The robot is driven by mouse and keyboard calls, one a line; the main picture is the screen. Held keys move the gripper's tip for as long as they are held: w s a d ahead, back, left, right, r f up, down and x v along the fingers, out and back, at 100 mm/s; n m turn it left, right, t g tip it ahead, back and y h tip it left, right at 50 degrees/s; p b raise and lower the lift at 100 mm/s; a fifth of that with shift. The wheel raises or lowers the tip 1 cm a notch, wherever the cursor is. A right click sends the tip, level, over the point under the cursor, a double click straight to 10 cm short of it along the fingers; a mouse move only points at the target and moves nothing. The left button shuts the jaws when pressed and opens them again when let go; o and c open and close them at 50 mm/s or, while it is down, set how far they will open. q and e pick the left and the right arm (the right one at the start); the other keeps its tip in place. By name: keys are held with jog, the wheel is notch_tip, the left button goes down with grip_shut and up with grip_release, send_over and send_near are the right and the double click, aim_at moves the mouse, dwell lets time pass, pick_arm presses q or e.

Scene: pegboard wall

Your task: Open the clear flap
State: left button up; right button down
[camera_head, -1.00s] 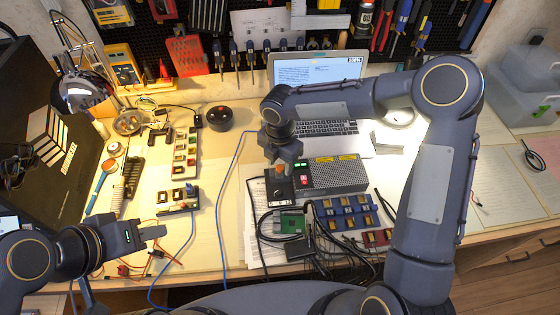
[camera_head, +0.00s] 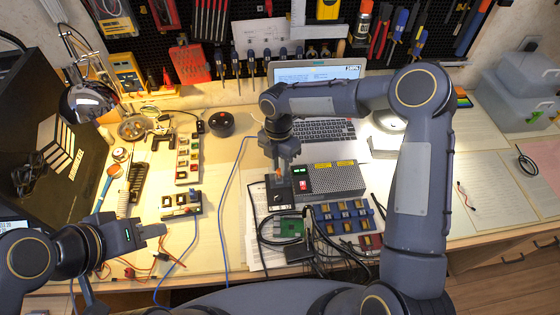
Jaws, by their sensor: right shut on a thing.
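A small black box (camera_head: 280,196) with a dial on its front stands on the bench, against the left side of a grey vented unit (camera_head: 335,180). A small orange part shows at the top of the black box. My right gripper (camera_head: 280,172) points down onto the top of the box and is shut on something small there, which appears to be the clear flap. The flap is too small and see-through to make out, and the fingers partly cover it. My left gripper (camera_head: 162,230) hangs at the lower left, away from the box; its finger gap is unclear.
A laptop (camera_head: 320,130) stands behind the grey unit. A green circuit board (camera_head: 290,229), dark cables and a blue rack (camera_head: 345,215) lie in front. A power strip (camera_head: 188,160) and a round black container (camera_head: 221,123) are to the left. Papers lie on the right side of the bench.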

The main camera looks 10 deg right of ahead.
jog(key=shift+w+r+g+p, duration=0.2)
jog(key=shift+r+g+p, duration=0.15)
jog(key=shift+g, duration=0.05)
jog(key=shift+w+g+p, duration=0.3)
jog(key=shift+w+g, duration=0.1)
jog(key=shift+g, duration=0.3)
pick_arm(q)
jog(key=shift+r, duration=0.95)
pick_arm(e)
jog(key=shift+w+r+g, duration=0.15)
jog(key=shift+w+g, duration=0.4)
jog(key=shift+g, duration=0.75)
